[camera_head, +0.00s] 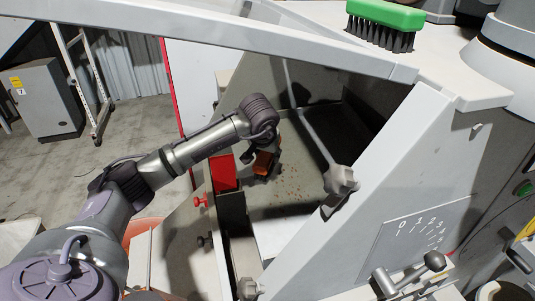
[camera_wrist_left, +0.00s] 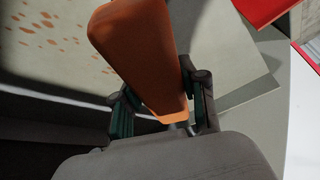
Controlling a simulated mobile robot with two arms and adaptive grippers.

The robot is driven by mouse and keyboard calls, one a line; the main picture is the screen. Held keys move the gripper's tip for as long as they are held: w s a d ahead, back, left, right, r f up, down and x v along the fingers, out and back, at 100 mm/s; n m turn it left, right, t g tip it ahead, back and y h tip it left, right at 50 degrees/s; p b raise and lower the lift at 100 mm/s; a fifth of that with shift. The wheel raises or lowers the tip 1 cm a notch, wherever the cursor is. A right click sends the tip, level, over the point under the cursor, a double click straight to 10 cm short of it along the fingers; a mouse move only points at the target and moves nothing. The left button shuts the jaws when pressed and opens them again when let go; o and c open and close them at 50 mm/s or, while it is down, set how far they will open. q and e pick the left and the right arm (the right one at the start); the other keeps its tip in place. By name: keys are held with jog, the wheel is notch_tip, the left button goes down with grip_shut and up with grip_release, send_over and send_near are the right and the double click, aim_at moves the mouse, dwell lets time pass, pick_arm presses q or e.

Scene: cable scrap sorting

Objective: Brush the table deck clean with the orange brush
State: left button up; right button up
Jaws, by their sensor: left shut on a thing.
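The orange brush (camera_head: 264,163) is in my left gripper (camera_head: 262,150), inside the machine's opening and over the table deck. In the left wrist view the orange brush (camera_wrist_left: 138,45) stands between the two fingers of my left gripper (camera_wrist_left: 162,112), which is shut on it. Its bristles are not visible. The table deck (camera_head: 302,178) is a grey plate with scattered rust-brown bits beside the brush, to its right and below. The bits also show on the deck in the left wrist view (camera_wrist_left: 40,45). I cannot tell whether the brush touches the deck. My right gripper is not in view.
A green brush (camera_head: 386,20) with black bristles lies on top of the machine. A grey rod with a star knob (camera_head: 341,180) crosses the opening. A red block (camera_head: 224,172) stands left of the deck. The slanted grey side panel (camera_head: 405,170) bounds the right.

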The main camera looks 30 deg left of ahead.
pick_arm(q)
jog(key=shift+w+a+f+b, duration=0.1)
jog(key=shift+f+b, duration=0.55)
jog(key=shift+f, duration=0.2)
jog(key=shift+s+d+f, duration=0.1)
jog(key=shift+s+d, duration=1.15)
jog(key=shift+d, duration=0.15)
jog(key=shift+s+d+f+b, duration=0.25)
jog(key=shift+s+d, duration=0.65)
jog(key=shift+d, duration=0.15)
jog(key=shift+s+d+f+b, duration=0.2)
jog(key=shift+s+d+f, duration=0.1)
jog(key=shift+s+d, duration=0.65)
jog(key=shift+s+d+f+b, duration=0.25)
jog(key=shift+s+d, duration=0.55)
jog(key=shift+d, duration=0.3)
jog(key=shift+s+d, duration=0.9)
jog(key=shift+d, duration=0.2)
jog(key=shift+s+d+f+b, duration=0.2)
jog(key=shift+s+d+b, duration=0.25)
jog(key=shift+s+d, duration=0.2)
jog(key=shift+s+d+f+b, duration=0.15)
jog(key=shift+s+d+b, duration=0.35)
jog(key=shift+d, duration=0.25)
